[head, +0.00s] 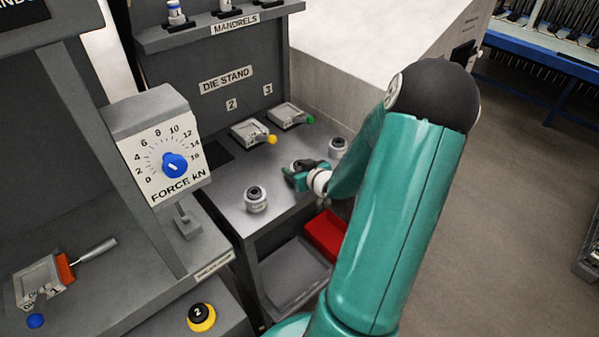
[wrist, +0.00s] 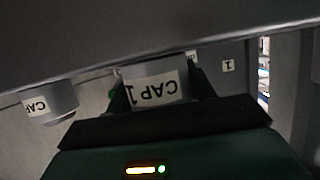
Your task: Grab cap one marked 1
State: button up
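Cap one is a grey cylinder with a white label reading "CAP 1" (wrist: 155,92), seen upside down in the middle of the wrist view. My gripper (wrist: 157,88) has its two fingers on either side of this cap, one at its left and one at its right. Whether the fingers press on the cap cannot be made out. In the head view my gripper (head: 306,175) is low over the grey metal bench top, and the cap there is largely hidden by it.
Another cap (wrist: 48,106) hangs at the left of the wrist view, its number cut off. In the head view one grey cap (head: 255,199) stands left of my gripper and another (head: 337,148) to its right. Two dies (head: 252,132) (head: 290,115) lie behind. A red bin (head: 325,235) is below.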

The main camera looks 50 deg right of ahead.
jog(key=c, duration=0.4)
jog(key=shift+r, duration=0.1)
jog(key=shift+c, duration=0.2)
